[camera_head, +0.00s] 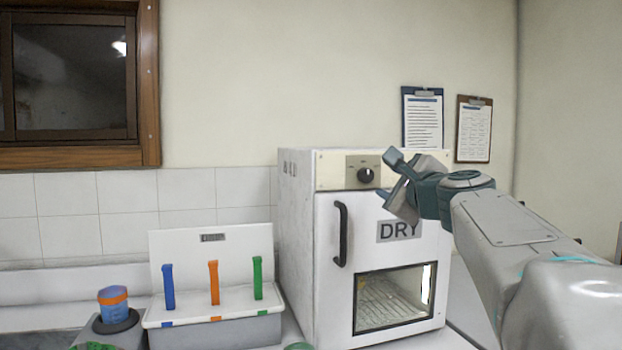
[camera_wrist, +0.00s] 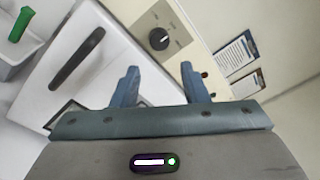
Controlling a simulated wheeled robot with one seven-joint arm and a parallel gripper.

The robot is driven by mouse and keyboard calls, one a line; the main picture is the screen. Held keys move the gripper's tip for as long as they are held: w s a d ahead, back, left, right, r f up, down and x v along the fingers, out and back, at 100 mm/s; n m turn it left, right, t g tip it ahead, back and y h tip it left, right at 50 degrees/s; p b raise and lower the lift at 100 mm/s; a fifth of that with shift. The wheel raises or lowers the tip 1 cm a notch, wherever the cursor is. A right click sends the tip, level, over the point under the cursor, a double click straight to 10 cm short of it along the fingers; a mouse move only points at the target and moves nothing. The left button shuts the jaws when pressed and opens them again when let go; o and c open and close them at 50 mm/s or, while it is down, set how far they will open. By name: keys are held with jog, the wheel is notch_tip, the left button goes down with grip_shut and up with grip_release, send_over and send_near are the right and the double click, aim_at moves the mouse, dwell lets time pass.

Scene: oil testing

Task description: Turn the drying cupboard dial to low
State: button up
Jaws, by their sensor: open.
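The drying cupboard (camera_head: 334,260) is a white box with a door marked DRY, a black vertical handle (camera_head: 341,234) and a window low in the door. Its dial (camera_head: 365,175) is a black round knob on a beige plate in the top front panel. The dial also shows in the wrist view (camera_wrist: 159,39), beyond my fingertips; its marks are too small to read. My gripper (camera_head: 388,176) is open and empty, just right of the dial in the head view and apart from it. In the wrist view the two fingers (camera_wrist: 160,72) are spread below the dial.
Left of the cupboard stands a rack (camera_head: 215,322) with blue, orange and green strips. A blue cup with an orange band (camera_head: 113,304) stands further left. Two clipboards (camera_head: 423,118) (camera_head: 474,129) hang on the wall behind. The space before the dial is clear.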

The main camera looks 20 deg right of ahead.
aim_at(368, 176)
jog(key=w, duration=0.5)
jog(key=w+p, duration=0.1)
jog(key=w, duration=0.4)
jog(key=shift+w+d, duration=0.2)
jog(key=shift+w, duration=0.2)
jog(key=c, duration=0.7)
